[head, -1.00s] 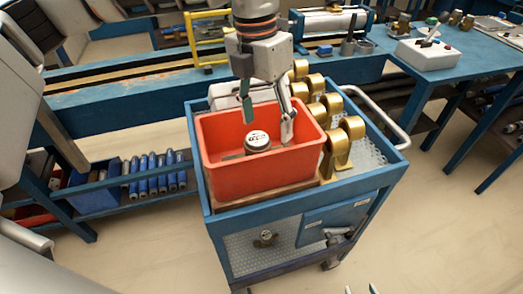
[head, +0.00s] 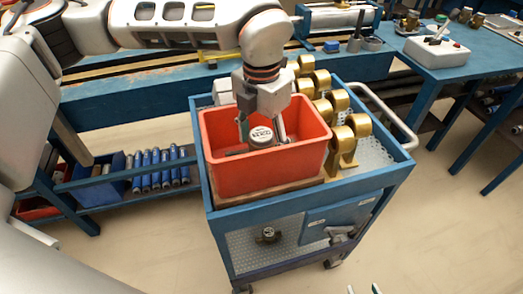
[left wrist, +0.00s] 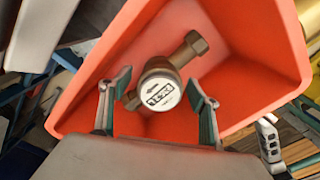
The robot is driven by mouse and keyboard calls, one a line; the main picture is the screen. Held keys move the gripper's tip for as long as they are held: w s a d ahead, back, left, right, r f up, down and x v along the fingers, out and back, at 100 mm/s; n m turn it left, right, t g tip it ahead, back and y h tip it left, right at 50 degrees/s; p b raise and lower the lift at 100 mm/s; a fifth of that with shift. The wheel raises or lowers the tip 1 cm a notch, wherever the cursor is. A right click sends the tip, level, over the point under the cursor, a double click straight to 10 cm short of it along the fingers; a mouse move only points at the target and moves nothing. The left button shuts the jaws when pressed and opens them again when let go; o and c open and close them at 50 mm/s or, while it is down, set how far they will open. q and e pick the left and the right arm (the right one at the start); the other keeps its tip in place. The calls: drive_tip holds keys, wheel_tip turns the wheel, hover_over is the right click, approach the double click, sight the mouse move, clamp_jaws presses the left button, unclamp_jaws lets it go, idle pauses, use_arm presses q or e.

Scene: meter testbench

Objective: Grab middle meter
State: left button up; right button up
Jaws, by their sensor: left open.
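A brass meter with a round white dial face (head: 261,136) lies in the red bin (head: 265,177) on the blue cart. The left wrist view shows its dial (left wrist: 160,93) and a brass pipe end pointing to the upper right. No other meter shows in the bin. My left gripper (head: 262,136) reaches down into the bin, open, with one finger on each side of the meter. In the left wrist view its fingers (left wrist: 160,100) have gaps to the dial; contact with the body cannot be told. Two fingertips of my right gripper (head: 363,289) show apart at the bottom edge.
Several gold-coloured fittings (head: 341,143) stand on the cart right of the bin, close to its wall. Another meter-like piece (head: 268,234) sits on the cart's lower shelf. A blue bench (head: 140,95) runs behind. The floor in front right is clear.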

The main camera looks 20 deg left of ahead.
use_arm(q)
drive_tip(key=shift+r, duration=0.1)
clamp_jaws()
